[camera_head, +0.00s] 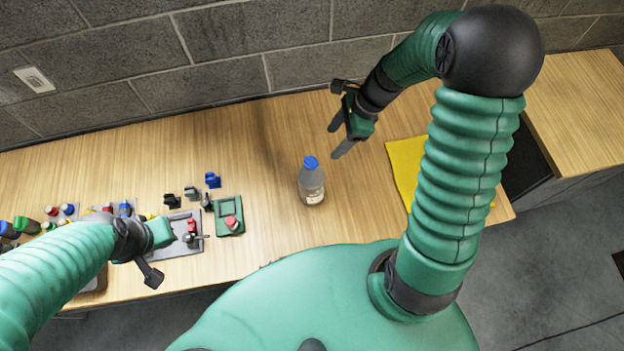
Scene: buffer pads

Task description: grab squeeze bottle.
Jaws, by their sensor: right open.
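The squeeze bottle (311,186) stands upright on the wooden table, near the middle of the view. It is clear-grey with a blue cap and a pale label. My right gripper (338,142) is open and empty, just behind and to the right of the bottle, with its fingers pointing down and left. It does not touch the bottle. My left gripper (160,262) hangs near the front edge of the table at the left, well away from the bottle. Its fingers are partly hidden, so I cannot tell its state.
A yellow cloth (404,164) lies right of the bottle, partly behind my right arm. A green tray (229,226), a grey plate (187,246) and several small parts and bottles crowd the left side. A block wall (230,45) bounds the back. The table around the bottle is clear.

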